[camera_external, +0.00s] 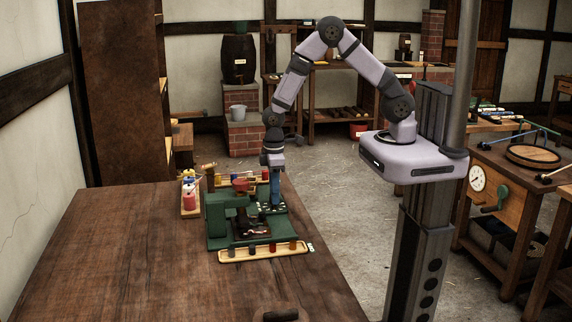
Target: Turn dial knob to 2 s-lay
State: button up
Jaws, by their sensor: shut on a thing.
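The green machine (216,222) stands on the wooden table, with a red-topped post and a dark reddish plate (250,232) at its middle. My gripper (275,204) points straight down at the right part of the machine's green base. Small pale marks (265,209) show on the base beside the fingertips. My gripper is shut on the dial knob, which is small and mostly hidden by the fingers. The knob's pointer and the dial's lettering are too small to read, so I cannot tell its setting.
A wooden tray (236,256) with several coloured pegs lies in front of the machine. A rack with red and white spools (189,200) stands left of it, and another peg tray is behind. A dark object (281,314) lies at the table's near edge. The table's left side is clear.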

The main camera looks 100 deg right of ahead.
dwell(0.4)
jog(key=o, duration=1)
jog(key=shift+o, duration=0.2)
jog(key=shift+r, duration=0.1)
jog(key=shift+a+r+b, duration=0.1)
jog(key=shift+r+b, duration=0.7)
jog(key=shift+r, duration=2.8)
